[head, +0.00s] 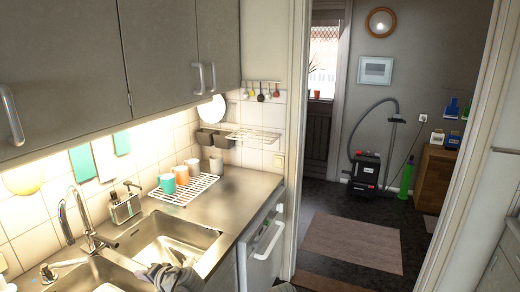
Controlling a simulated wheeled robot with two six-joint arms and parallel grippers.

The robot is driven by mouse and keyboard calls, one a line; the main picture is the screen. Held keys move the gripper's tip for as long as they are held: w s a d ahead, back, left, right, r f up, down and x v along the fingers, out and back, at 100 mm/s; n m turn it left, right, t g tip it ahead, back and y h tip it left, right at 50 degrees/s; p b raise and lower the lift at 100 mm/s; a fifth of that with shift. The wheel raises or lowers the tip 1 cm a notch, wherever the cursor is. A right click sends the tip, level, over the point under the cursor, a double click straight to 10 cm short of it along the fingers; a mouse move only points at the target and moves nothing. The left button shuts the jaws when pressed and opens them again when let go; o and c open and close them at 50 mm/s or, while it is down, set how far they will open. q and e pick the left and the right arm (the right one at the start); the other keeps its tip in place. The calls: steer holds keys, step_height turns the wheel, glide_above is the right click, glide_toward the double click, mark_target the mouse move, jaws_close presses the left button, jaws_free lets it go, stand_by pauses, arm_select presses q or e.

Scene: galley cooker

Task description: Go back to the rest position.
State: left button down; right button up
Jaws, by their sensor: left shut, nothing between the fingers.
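My left gripper (158,272) shows at the bottom edge, over the front of the sink basin (170,243). It is shut and holds nothing. Most of the arm behind it is cut off by the frame. My right gripper is not in view.
A chrome tap (85,222) stands left of the gripper, beside a second basin. A white drying rack (184,190) with several cups lies behind the sink. Grey cupboards (180,60) hang above the counter. On the right, a doorway opens onto dark floor with a rug (353,243) and a vacuum cleaner (366,168).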

arm_select(q)
steer(key=s+d+f+g+h, duration=0.2)
steer(key=s+d+f+h, duration=0.1)
steer(key=d, duration=0.6)
steer(key=s+d+f+g+h, duration=0.2)
steer(key=s+d+f, duration=0.3)
steer(key=d, duration=0.5)
steer(key=s+d+f+g+h, duration=0.2)
steer(key=s+d+f+h, duration=0.2)
steer(key=d, duration=0.6)
steer(key=shift+s+d+f+m+g+h, duration=0.2)
steer(key=shift+s+m+g+h, duration=0.3)
steer(key=shift+s, duration=0.45)
